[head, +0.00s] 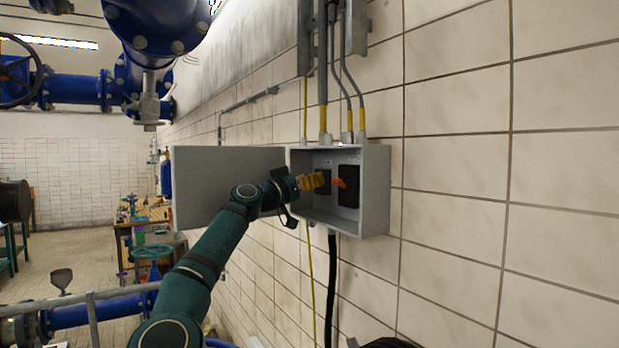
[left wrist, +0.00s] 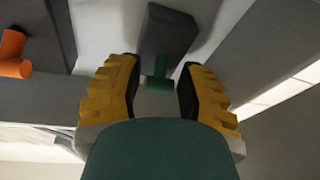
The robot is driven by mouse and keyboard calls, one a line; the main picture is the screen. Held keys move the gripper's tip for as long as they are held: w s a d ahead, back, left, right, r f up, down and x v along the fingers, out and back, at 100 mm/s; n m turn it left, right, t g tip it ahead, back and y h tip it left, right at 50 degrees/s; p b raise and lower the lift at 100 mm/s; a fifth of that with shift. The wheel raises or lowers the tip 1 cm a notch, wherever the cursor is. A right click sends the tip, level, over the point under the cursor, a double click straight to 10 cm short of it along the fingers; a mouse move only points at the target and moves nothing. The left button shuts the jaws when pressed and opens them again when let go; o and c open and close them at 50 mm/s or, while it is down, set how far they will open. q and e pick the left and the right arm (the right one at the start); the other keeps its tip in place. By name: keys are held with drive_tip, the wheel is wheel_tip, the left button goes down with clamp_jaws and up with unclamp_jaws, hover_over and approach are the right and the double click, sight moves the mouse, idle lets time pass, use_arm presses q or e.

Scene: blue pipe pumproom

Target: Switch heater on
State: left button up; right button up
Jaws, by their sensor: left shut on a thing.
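The grey electrical box (head: 376,195) is on the tiled wall, its door (head: 215,185) swung open to the left. Inside is a black switch block (head: 349,188) with an orange handle (head: 339,183), which also shows at the left edge of the left wrist view (left wrist: 13,55). A second dark switch block (left wrist: 168,32) carries a green handle (left wrist: 158,78). The switch labels are too small to read. My right gripper is not in view.
Conduits (head: 323,95) enter the box from above. A black cable (head: 331,280) and a yellow-green wire hang below. Blue pipes (head: 85,90) and a workbench (head: 130,225) stand farther off at left. The wall right of the box is clear.

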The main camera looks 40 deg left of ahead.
use_arm(q)
drive_tip(key=shift+d, duration=0.15)
drive_tip(key=o, duration=1)
drive_tip(key=shift+o, duration=0.3)
drive_tip(key=shift+d, duration=0.15)
drive_tip(key=shift+s+a, duration=0.1)
drive_tip(key=shift+a, duration=0.15)
drive_tip(key=shift+s+a+f, duration=0.1)
drive_tip(key=shift+s+a, duration=0.05)
drive_tip(key=shift+s, duration=0.25)
drive_tip(key=v, duration=1)
drive_tip(key=shift+s, duration=0.45)
